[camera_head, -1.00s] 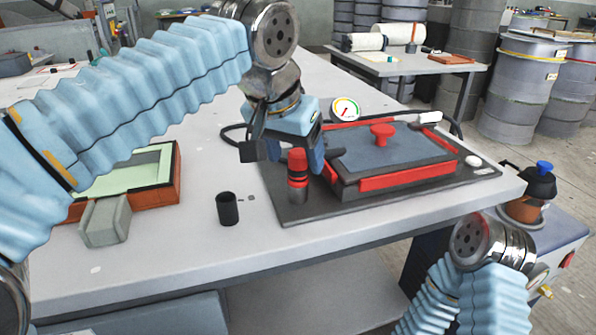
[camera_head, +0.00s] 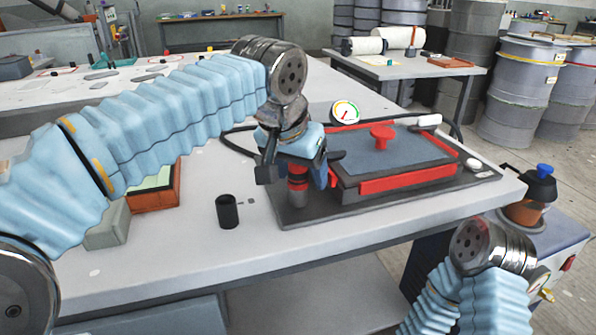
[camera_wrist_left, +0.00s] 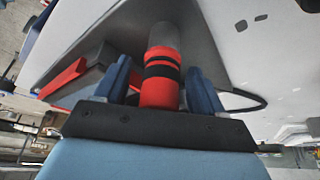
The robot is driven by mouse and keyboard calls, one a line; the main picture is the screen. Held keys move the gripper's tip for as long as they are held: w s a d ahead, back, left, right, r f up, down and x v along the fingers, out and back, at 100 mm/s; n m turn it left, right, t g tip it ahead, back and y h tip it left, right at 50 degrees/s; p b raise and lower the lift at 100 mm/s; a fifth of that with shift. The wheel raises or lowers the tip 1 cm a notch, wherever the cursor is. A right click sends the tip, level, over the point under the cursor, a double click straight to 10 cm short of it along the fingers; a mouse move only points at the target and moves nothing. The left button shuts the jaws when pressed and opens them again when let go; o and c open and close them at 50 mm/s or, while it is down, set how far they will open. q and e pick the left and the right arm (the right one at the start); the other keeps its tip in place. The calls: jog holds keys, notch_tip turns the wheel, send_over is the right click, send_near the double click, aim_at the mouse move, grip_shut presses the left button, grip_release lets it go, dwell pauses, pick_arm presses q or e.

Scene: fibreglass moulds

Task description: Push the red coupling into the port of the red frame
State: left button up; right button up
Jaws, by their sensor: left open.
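The red coupling (camera_head: 297,190) stands upright on the dark base plate, left of the red frame (camera_head: 408,179). In the left wrist view the coupling (camera_wrist_left: 161,80) shows as a red cylinder with black bands and a grey end, between the two blue fingers. My left gripper (camera_head: 297,180) is open around the coupling, with a gap on at least one side. The gripper hides the coupling's upper part in the head view. The frame's port is not clearly visible. In the head view my right arm shows at the lower right, but its gripper does not.
A red knob (camera_head: 382,137) stands on the frame's dark panel, with a gauge (camera_head: 346,112) behind. A black cup (camera_head: 227,211) stands left of the coupling. A grey block (camera_head: 108,226) and an orange tray (camera_head: 155,197) lie farther left.

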pick_arm(q)
jog(key=c, duration=1.1)
jog(key=shift+r, duration=0.15)
jog(key=shift+r, duration=0.2)
notch_tip(320, 180, up, 2)
jog(key=shift+r+p, duration=0.2)
jog(key=shift+p, duration=0.2)
jog(key=s+a+r, duration=0.1)
jog(key=s+r, duration=0.9)
jog(key=s, duration=0.4)
jog(key=shift+a, duration=0.35)
